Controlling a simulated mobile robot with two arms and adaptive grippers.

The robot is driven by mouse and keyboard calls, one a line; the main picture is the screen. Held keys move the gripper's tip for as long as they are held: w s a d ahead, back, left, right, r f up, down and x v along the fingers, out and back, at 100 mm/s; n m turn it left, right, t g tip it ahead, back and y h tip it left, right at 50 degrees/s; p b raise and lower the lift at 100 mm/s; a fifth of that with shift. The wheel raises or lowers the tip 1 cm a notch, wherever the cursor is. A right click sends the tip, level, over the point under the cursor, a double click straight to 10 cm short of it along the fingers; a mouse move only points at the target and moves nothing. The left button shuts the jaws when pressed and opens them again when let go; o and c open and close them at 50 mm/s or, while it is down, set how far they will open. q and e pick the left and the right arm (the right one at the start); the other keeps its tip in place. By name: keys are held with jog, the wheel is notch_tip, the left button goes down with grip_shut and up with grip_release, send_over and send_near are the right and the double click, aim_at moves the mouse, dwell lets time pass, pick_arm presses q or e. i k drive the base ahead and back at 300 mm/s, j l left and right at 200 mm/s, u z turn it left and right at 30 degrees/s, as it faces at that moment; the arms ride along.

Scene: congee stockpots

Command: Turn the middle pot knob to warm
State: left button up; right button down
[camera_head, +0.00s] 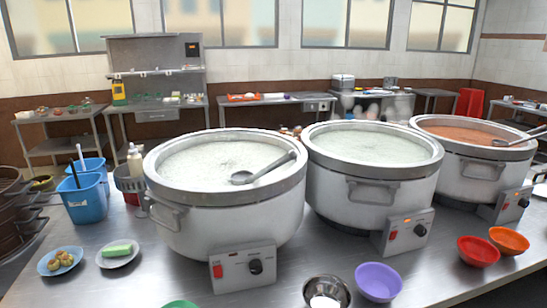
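The middle pot (335,187) is a large white stockpot with a steel rim, full of pale congee (370,143). Its control box (403,243) at the front right has a red switch (393,235) and a black knob (420,230). The knob's pointer and markings are too small to read. The left pot (200,230) holds white congee and a ladle (263,170); its box has a black knob (255,266). The right pot (455,172) holds orange-brown congee and a ladle (517,140); its knob (522,202) is dark. Neither of my grippers shows.
On the steel counter (330,255), a steel bowl (327,291), purple bowl (378,281), red bowl (478,250) and orange bowl (508,240) stand before the pots. Blue tubs (84,200), a bottle (135,161) and small plates (118,262) are at left.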

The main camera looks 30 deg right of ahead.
aim_at(419, 230)
jog(key=z, duration=1.6)
jog(key=l+u, duration=0.3)
jog(key=i+l+u, duration=0.1)
jog(key=u, duration=0.25)
jog(key=l+u, duration=0.45)
jog(key=l, duration=1.65)
